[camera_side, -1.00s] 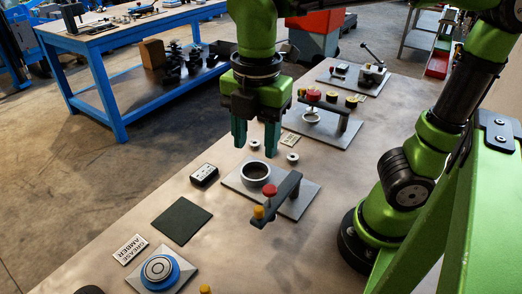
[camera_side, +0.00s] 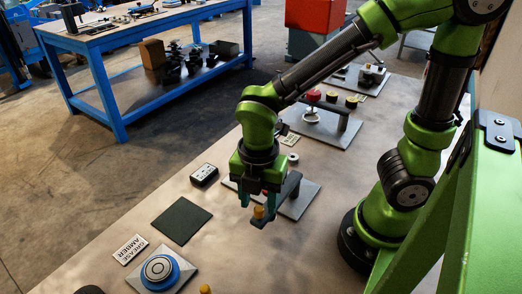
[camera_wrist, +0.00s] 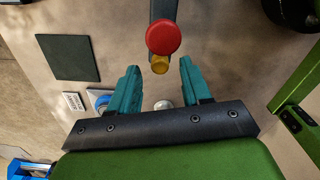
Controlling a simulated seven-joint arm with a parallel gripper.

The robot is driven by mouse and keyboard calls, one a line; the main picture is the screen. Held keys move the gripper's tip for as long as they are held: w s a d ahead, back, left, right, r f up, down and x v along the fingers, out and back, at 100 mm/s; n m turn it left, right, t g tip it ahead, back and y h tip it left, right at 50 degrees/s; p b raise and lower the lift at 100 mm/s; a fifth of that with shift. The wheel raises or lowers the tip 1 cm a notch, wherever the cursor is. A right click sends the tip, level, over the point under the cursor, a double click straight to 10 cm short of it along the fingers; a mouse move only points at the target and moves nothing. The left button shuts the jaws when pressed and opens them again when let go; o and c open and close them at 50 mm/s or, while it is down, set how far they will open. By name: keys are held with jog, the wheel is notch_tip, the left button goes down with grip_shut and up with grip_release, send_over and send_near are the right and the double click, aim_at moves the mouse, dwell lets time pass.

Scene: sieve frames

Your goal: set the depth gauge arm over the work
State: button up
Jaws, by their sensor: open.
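The likely depth gauge arm is a dark grey bar (camera_side: 290,187) with a red knob (camera_wrist: 163,37) and a yellow tip (camera_side: 258,212). It rises from a grey plate (camera_side: 308,199), and its tip reaches past the plate's near edge. The ring on that plate is hidden behind my gripper in the side view. My gripper (camera_side: 257,200) is open, fingers down, low at the bar's free end. In the wrist view the yellow tip (camera_wrist: 160,64) shows between my open fingertips (camera_wrist: 158,70), with the red knob just beyond. I cannot tell whether the fingers touch the bar.
A second plate with a similar arm and red knob (camera_side: 313,96) stands farther back. A black box (camera_side: 204,175), a dark square mat (camera_side: 181,220), a GREASE AMBER card (camera_side: 131,249) and a blue round fixture (camera_side: 160,270) lie to the left.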

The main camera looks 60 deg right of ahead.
jog(key=shift+f, duration=1)
grip_shut()
